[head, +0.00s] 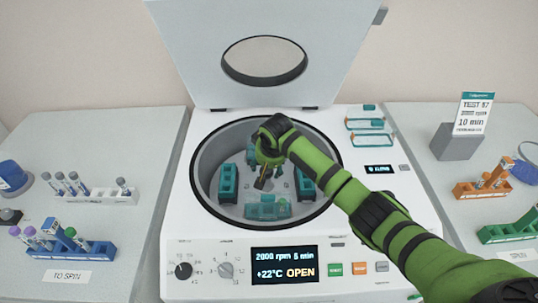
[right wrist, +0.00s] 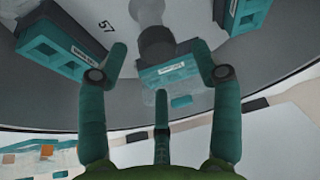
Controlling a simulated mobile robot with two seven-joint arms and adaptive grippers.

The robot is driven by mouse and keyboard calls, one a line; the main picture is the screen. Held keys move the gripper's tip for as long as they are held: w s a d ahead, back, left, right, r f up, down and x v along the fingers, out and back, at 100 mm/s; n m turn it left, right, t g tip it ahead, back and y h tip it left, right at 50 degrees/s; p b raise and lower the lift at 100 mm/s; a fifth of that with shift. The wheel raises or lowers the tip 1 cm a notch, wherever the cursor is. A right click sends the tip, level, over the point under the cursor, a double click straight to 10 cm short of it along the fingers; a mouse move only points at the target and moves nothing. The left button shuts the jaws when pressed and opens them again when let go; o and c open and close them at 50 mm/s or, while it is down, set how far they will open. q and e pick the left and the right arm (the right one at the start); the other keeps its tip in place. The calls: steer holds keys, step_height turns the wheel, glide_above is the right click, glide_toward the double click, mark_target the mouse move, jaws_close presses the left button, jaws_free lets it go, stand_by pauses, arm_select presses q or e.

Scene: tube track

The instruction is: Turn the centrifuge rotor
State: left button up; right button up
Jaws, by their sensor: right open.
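The centrifuge (head: 180,235) stands in the middle of the head view with its lid (head: 330,25) raised. Its display reads "2000 rpm 5 min, +22°C OPEN". The rotor sits inside the round bowl and carries teal buckets, one at the left (head: 228,183) and one at the front (head: 268,208). My right gripper (head: 264,180) reaches down into the bowl over the rotor's middle. My left gripper is not in view.
A blue tube rack (head: 70,250) and a white rack (head: 105,196) stand at the left, by a "TO SPIN" label. An orange rack (head: 482,190), a green rack (head: 510,232) and a sign (head: 472,113) stand at the right. The raised lid is behind the bowl.

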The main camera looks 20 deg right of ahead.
steer(key=v, duration=0.8)
steer(key=shift+r, duration=0.35)
steer(key=shift+a, duration=0.15)
